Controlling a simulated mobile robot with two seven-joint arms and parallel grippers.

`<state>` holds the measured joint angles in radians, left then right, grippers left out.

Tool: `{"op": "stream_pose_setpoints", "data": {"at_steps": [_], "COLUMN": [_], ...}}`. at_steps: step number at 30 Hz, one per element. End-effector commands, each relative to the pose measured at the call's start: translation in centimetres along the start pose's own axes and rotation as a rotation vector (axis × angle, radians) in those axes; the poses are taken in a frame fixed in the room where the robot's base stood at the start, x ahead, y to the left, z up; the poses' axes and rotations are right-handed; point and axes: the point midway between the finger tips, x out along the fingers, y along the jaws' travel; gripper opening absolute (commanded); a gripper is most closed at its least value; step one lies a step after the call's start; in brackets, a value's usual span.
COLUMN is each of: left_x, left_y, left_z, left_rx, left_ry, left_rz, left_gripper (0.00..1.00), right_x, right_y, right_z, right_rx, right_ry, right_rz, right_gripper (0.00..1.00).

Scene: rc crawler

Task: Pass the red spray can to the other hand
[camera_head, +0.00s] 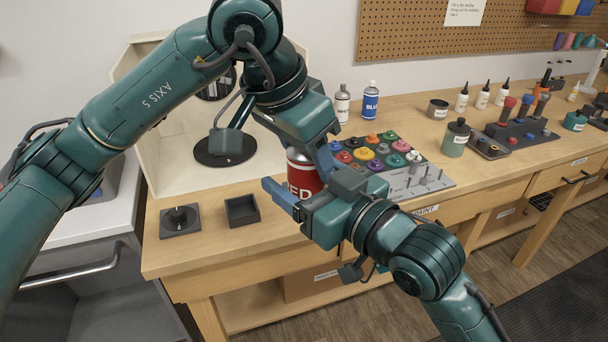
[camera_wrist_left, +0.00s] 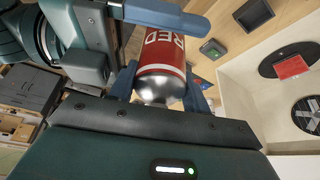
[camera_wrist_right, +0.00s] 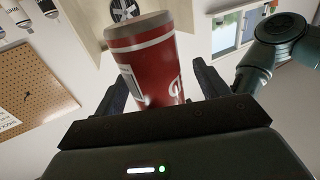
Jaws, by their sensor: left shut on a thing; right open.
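My right gripper (camera_head: 296,195) is open, low at the can's right. In the right wrist view the can (camera_wrist_right: 150,60) stands between the open right fingers (camera_wrist_right: 160,92). Contact with the right fingers cannot be told.
A white spray booth (camera_head: 165,160) with a dark turntable (camera_head: 225,148) stands behind the left arm. A rack of coloured paint pots (camera_head: 372,150) is right of the grippers. A small black tray (camera_head: 242,210) lies at the front left.

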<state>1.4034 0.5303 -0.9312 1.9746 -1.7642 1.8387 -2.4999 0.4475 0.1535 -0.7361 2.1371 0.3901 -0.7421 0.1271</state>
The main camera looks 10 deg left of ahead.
Motion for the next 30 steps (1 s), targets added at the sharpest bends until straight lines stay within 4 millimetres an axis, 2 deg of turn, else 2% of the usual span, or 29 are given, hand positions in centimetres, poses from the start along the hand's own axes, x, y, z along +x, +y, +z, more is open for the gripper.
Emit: {"op": "stream_pose_setpoints", "data": {"at_steps": [5, 24, 25, 30], "left_x": [-0.04, -0.04, -0.05, -0.04], "left_y": [0.00, -0.03, -0.03, -0.01], "left_z": [-0.03, -0.11, -0.11, -0.07], "left_rx": [0.000, -0.001, -0.001, -0.001], "left_ry": [0.001, 0.005, 0.005, 0.003], "left_rz": [0.000, -0.001, -0.001, 0.000], "left_gripper": [0.21, 0.21, 0.50, 0.64], "right_x": [-0.01, -0.04, -0.04, -0.04], "right_y": [0.00, -0.21, -0.24, -0.16], "right_z": [-0.01, -0.04, -0.12, -0.10], "right_rx": [0.000, 0.002, 0.001, 0.001], "right_ry": [0.000, 0.001, 0.003, 0.003], "right_rz": [0.000, -0.005, -0.006, -0.004], "right_gripper": [0.73, 0.21, 0.21, 0.21]}}
